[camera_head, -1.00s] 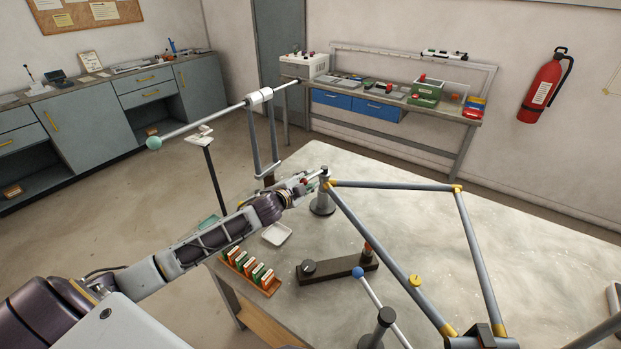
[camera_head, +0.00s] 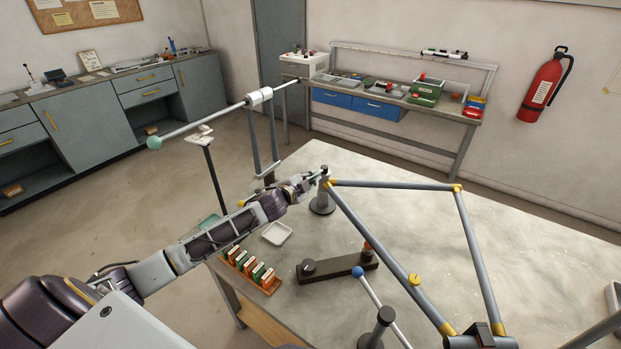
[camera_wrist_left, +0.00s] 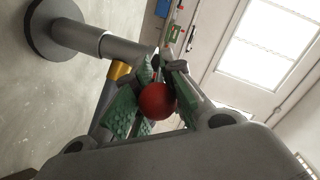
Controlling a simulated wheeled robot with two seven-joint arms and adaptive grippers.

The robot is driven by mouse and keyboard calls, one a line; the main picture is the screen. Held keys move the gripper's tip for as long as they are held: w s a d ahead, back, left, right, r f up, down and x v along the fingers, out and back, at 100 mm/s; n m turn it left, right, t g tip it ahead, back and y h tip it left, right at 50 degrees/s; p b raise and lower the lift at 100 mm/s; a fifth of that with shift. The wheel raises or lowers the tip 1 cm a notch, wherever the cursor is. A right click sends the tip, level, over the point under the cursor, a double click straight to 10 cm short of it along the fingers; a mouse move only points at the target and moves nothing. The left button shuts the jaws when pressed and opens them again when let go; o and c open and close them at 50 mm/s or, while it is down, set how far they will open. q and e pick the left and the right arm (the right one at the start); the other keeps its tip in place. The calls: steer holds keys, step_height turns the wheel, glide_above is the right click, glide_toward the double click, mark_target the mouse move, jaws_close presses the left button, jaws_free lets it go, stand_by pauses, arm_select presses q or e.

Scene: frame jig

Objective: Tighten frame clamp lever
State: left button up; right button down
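The bicycle-like frame of grey tubes with gold joints (camera_head: 390,243) lies over the table. A clamp post (camera_head: 322,200) stands at its far left corner. My left gripper (camera_head: 318,177) is at the top of this post. In the left wrist view, a red ball knob (camera_wrist_left: 157,101) of the clamp lever sits between the green finger pads of my left gripper (camera_wrist_left: 158,95). The pads lie close on both sides of it, and the gripper looks shut on it. In the head view the knob is hidden by the gripper. My right gripper is not in view.
A rod with a blue knob (camera_head: 358,272) slants beside a dark post (camera_head: 378,326) near the front. A dark block with a red-tipped peg (camera_head: 338,267), a rack of coloured blocks (camera_head: 250,270) and a white tray (camera_head: 276,233) lie on the table (camera_head: 430,210). Its right part is mostly clear.

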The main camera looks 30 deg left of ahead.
arm_select(q)
steer(key=shift+s+d+f+n+y, duration=0.1)
steer(key=shift+d+n+y, duration=0.3)
steer(key=shift+n+y, duration=0.2)
jaws_close()
stand_by(0.3)
steer(key=o, duration=0.6)
jaws_free()
steer(key=shift+o, duration=0.2)
steer(key=v, duration=1.2)
steer(key=shift+d, duration=0.1)
stand_by(0.8)
